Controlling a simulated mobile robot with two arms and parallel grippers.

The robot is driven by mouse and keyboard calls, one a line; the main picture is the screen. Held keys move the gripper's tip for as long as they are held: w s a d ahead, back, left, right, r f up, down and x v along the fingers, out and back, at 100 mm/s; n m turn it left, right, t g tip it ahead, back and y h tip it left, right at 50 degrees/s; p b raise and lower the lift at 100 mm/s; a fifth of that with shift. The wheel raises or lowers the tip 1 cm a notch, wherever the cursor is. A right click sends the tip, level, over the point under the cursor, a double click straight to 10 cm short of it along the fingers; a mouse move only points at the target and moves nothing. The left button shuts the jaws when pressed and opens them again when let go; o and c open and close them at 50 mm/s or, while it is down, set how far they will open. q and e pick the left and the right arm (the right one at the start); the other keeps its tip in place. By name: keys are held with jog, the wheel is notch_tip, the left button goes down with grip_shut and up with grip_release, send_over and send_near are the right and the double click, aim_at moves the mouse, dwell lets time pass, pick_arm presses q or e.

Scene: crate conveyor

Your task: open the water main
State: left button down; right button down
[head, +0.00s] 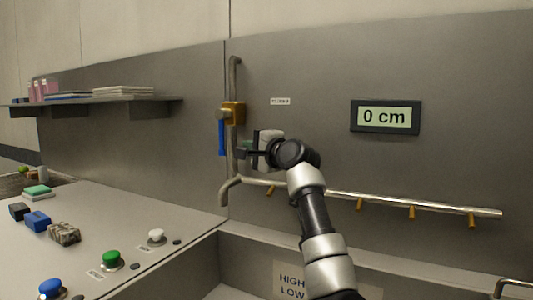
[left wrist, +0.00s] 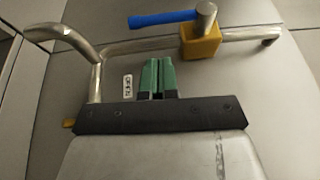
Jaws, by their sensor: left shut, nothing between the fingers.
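The water main valve has a yellow body (head: 234,112) on the vertical pipe (head: 236,75) and a blue lever (head: 222,138). The lever hangs down, roughly parallel to the pipe and beside it. In the left wrist view the blue lever (left wrist: 162,18) and yellow body (left wrist: 201,43) lie past my fingertips. My left gripper (head: 246,145) is just right of the pipe, below the yellow body. Its green fingers (left wrist: 158,76) are shut and empty, and appear apart from the lever. My right gripper is not in view.
A display (head: 385,117) on the wall reads 0 cm. A horizontal pipe (head: 340,195) with several yellow nozzles runs right, below my gripper. A counter (head: 130,215) with coloured buttons and small blocks is at lower left. A shelf (head: 165,99) is at upper left.

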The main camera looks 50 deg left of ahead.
pick_arm(q)
jog(key=d, duration=0.4)
jog(key=shift+s+d, duration=0.25)
jog(key=shift+d, duration=0.15)
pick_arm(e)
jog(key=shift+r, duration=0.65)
